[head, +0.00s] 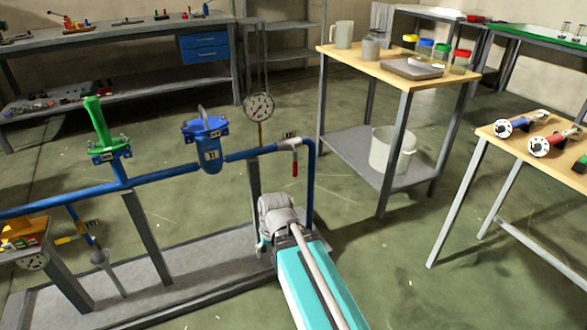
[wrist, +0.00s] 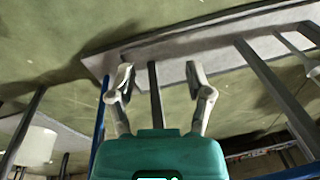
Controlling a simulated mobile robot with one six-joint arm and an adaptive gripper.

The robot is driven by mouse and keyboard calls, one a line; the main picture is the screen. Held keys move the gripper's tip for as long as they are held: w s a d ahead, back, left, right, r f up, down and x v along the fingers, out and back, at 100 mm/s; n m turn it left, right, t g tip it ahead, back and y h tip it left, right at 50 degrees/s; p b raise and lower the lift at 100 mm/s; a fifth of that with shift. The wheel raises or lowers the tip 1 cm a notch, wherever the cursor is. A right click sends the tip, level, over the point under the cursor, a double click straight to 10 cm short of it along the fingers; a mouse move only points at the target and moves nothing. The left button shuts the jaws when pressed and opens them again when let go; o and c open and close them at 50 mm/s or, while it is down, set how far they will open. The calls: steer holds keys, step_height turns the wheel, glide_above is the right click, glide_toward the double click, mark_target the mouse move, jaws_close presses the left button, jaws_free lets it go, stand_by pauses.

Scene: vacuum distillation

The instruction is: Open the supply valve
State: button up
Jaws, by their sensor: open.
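A pipe valve with a red lever (head: 295,168) sits on the right end of the blue pipe, near a small tag. Its lever hangs down, across the pipe. A green-handled valve (head: 97,122) stands on the pipe at the left, its handle tilted up. A small yellow-handled valve (head: 70,239) is on a lower branch. I cannot read which tag marks the supply valve. My gripper (wrist: 158,82) is open and empty in the wrist view, fingers apart. In the head view my arm reaches to just below the red lever, and the fingertips are mostly hidden.
The blue pipe (head: 162,179) runs over a grey base (head: 190,278) on posts. A blue filter (head: 208,150) and a pressure gauge (head: 259,107) stand left of the red lever. A wooden-topped table (head: 340,54) stands behind right. Floor between the tables is clear.

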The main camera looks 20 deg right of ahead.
steer(key=w+d+m+t+y+b, duration=0.2)
steer(key=w+m+t+y+b, duration=0.15)
steer(key=w+m, duration=0.35)
steer(key=w+d+m+t+y+b, duration=0.2)
steer(key=w+m+t+b, duration=0.3)
steer(key=w+m, duration=0.2)
steer(key=w+d+r+m+t+h+b, duration=0.1)
steer(key=w+d+m+t+h+b, duration=0.1)
steer(key=d+m, duration=0.7)
steer(key=w+d+r+m+t+h+b, duration=0.2)
steer(key=d+m+t, duration=0.4)
steer(key=d+m, duration=0.3)
steer(key=shift+w+d+r+m+h+b, duration=0.25)
steer(key=shift+w+m+h+b, duration=0.15)
steer(key=shift+m+h+b, duration=0.45)
steer(key=shift+a+t, duration=0.1)
steer(key=shift+t, duration=0.15)
